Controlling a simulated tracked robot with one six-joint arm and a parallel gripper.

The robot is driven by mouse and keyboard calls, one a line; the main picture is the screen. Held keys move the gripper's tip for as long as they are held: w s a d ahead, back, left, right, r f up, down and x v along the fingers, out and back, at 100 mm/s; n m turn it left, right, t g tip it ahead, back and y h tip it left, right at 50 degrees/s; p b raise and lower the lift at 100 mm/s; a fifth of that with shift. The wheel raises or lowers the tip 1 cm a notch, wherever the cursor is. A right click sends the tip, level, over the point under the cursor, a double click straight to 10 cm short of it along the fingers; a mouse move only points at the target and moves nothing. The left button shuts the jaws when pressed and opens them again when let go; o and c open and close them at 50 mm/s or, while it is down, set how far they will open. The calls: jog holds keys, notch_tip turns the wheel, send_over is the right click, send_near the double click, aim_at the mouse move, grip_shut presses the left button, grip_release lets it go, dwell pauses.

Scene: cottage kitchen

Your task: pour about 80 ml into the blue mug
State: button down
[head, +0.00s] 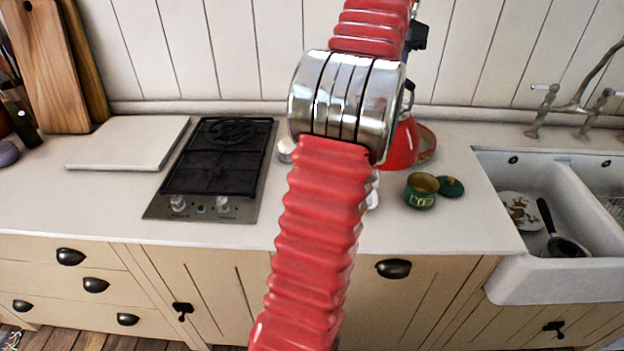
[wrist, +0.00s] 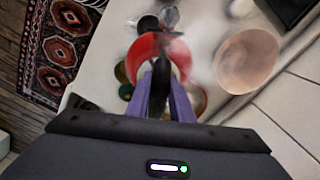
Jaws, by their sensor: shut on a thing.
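A red kettle (head: 403,145) shows in the head view, partly hidden behind my own red arm. In the wrist view the red kettle (wrist: 145,48) lies right in front of my gripper (wrist: 162,88). The purple fingers are shut on the kettle, at what looks like its dark handle. I cannot tell whether the kettle touches the counter. I cannot make out a blue mug in either view; my arm covers part of the counter. A small pale thing, mostly hidden, stands at the arm's right edge in the head view.
A green pot (head: 421,190) and its green lid (head: 451,187) sit right of the arm. Beyond them is the white sink (head: 515,265) with a plate and dark pan. A gas hob (head: 215,165) and a pale board (head: 128,142) lie left. A blurred round tan thing (wrist: 247,62) shows in the wrist view.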

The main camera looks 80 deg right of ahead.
jog(key=shift+s+r, duration=0.1)
jog(key=shift+s, duration=0.1)
jog(key=shift+w+a, duration=0.1)
jog(key=shift+g+h, duration=0.8)
jog(key=shift+g, duration=0.1)
jog(key=shift+w+a+r, duration=0.25)
jog(key=shift+w+a, duration=0.4)
jog(key=shift+w, duration=0.1)
jog(key=shift+w+a+r, duration=0.25)
jog(key=shift+w+a, duration=0.35)
jog(key=shift+w, duration=0.15)
jog(key=w+a+f+g+h+p, duration=0.1)
jog(key=w+a+f+g+h, duration=0.1)
jog(key=w+a+g+h, duration=0.2)
jog(key=shift+w+a+f+g, duration=0.4)
jog(key=shift+w+a+g, duration=0.4)
jog(key=shift+w+a, duration=1.1)
jog(key=shift+w+d+f, duration=0.1)
jog(key=shift+w+d, duration=0.3)
jog(key=shift+w, duration=0.15)
jog(key=shift+a+f+h+p, duration=0.15)
jog(key=shift+a+h+p, duration=0.05)
jog(key=shift+h+p, duration=0.1)
jog(key=shift+w+a+f+g, duration=0.15)
jog(key=shift+w+a+g, duration=0.1)
jog(key=shift+a+g, duration=0.1)
jog(key=shift+s, duration=0.1)
